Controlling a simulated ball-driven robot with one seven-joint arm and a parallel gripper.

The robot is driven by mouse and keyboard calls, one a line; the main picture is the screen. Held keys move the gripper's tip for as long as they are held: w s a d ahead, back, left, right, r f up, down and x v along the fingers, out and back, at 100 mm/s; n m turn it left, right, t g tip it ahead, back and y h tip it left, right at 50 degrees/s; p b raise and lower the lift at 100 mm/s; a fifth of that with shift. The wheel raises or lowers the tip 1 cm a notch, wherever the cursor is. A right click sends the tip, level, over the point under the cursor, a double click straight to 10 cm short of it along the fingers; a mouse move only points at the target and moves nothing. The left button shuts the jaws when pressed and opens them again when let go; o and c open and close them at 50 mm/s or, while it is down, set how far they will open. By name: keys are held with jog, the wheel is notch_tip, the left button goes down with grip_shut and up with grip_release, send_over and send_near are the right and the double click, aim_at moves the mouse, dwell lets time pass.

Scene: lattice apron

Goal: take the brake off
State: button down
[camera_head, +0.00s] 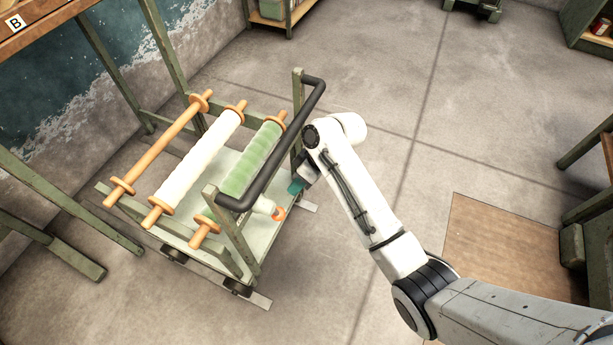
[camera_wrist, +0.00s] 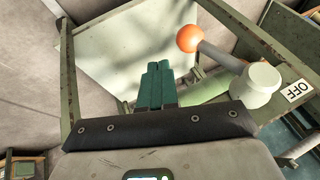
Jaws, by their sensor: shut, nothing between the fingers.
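The brake lever has an orange ball knob (camera_wrist: 190,38), a pale grey shaft and a thick grey hub (camera_wrist: 262,82). In the head view its knob (camera_head: 279,213) shows at the near end of the trolley (camera_head: 228,262). In the wrist view the lever points up and left from the hub, and a white OFF label (camera_wrist: 298,90) sits on the other side of the hub. My gripper (camera_wrist: 157,66) has teal fingers, shut and empty, apart from the knob to its left and below it in the wrist view. In the head view my gripper (camera_head: 295,187) is by the trolley's handle end.
The trolley carries a green roll (camera_head: 254,160), a white roll (camera_head: 200,155) and a bare wooden spindle (camera_head: 157,148). Its black handle bar (camera_head: 268,165) runs above the lever. A brown mat (camera_head: 500,245) lies right of my arm.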

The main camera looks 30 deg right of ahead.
jog(key=shift+s+a+f, duration=0.25)
jog(key=shift+a+f, duration=0.1)
jog(key=shift+a, duration=0.2)
jog(key=shift+s+a+f, duration=0.2)
jog(key=shift+a+f, duration=0.1)
jog(key=shift+a, duration=0.25)
jog(key=shift+s+a+f, duration=0.25)
jog(key=shift+a+f, duration=0.1)
jog(key=shift+a, duration=0.2)
jog(key=shift+a, duration=0.15)
